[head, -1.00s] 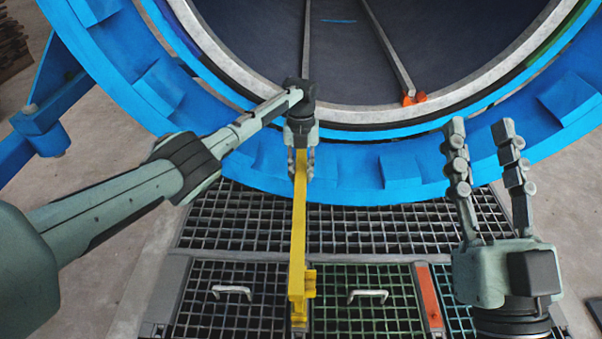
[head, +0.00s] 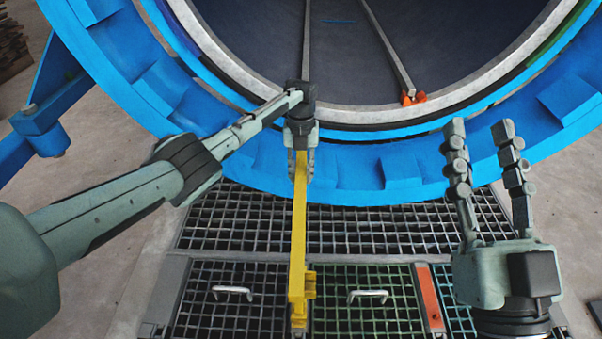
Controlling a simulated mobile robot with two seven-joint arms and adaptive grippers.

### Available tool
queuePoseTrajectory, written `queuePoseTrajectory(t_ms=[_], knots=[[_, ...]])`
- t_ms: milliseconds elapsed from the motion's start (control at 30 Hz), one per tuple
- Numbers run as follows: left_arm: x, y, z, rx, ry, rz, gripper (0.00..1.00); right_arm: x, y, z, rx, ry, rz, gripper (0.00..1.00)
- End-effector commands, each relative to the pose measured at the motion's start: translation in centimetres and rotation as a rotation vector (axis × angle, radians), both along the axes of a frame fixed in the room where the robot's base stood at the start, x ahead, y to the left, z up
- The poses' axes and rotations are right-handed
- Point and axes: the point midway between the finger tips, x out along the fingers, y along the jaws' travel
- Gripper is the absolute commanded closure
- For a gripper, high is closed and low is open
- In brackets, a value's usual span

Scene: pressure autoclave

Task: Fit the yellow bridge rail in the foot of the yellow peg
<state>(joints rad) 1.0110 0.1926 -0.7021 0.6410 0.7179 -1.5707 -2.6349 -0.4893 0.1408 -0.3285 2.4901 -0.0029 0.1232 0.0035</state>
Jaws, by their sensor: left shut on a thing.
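The yellow bridge rail (head: 299,230) runs from my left gripper toward the bottom of the view, above the grating. My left gripper (head: 300,168) is shut on the rail's far end, just in front of the blue vessel ring. A yellow block with a side flange (head: 308,286) shows at the rail's near end, with a small yellow piece (head: 299,320) below it. I cannot tell whether these belong to the rail or to the yellow peg and its foot. My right gripper (head: 480,128) is open and empty at the right, its fingers pointing up the picture.
The blue vessel ring (head: 375,174) arches across the top. Inside, two grey rails run inward; the right one ends at orange-red pieces (head: 413,98). Below lies a dark grating (head: 230,215) with two pale handles (head: 232,291) and an orange strip (head: 430,298).

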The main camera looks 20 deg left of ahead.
Motion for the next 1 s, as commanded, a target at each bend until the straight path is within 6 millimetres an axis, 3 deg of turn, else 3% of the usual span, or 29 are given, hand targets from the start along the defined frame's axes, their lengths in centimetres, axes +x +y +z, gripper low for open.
queuePoseTrajectory(t_ms=[1000], knots=[[0.1,-0.1,-2.2,-0.001,-0.003,-0.001,1.0,0.0,0.0,-2.0,0.0,0.0,0.0,0.6]])
